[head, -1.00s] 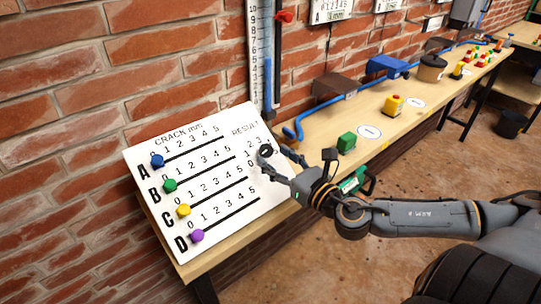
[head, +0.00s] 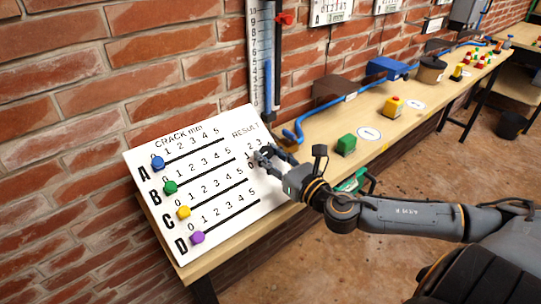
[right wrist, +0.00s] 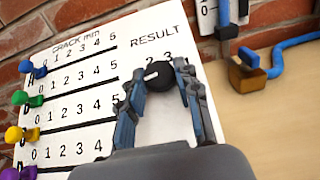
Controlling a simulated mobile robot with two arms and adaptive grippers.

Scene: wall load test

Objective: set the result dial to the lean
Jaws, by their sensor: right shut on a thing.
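The white board (head: 225,215) stands tilted on the bench against the wall, with CRACK mm scales A to D and a RESULT scale. The round black result dial (right wrist: 159,74) shows in the right wrist view with a pale pointer mark on its left side, below the numerals 2 and 3. My right gripper (right wrist: 162,80) is shut on the result dial, a finger on each side. In the head view the right gripper (head: 257,160) covers most of the dial. Blue (head: 158,163), green (head: 170,187), yellow (head: 183,212) and purple (head: 197,238) knobs sit at the left of the scales. My left gripper is out of view.
A tall ruled gauge (head: 261,60) with blue fluid stands on the wall behind the board. A blue hose (head: 320,111) runs along the bench. A green block (head: 346,144) and a yellow block (head: 393,105) stand to the right. The bench front between them is clear.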

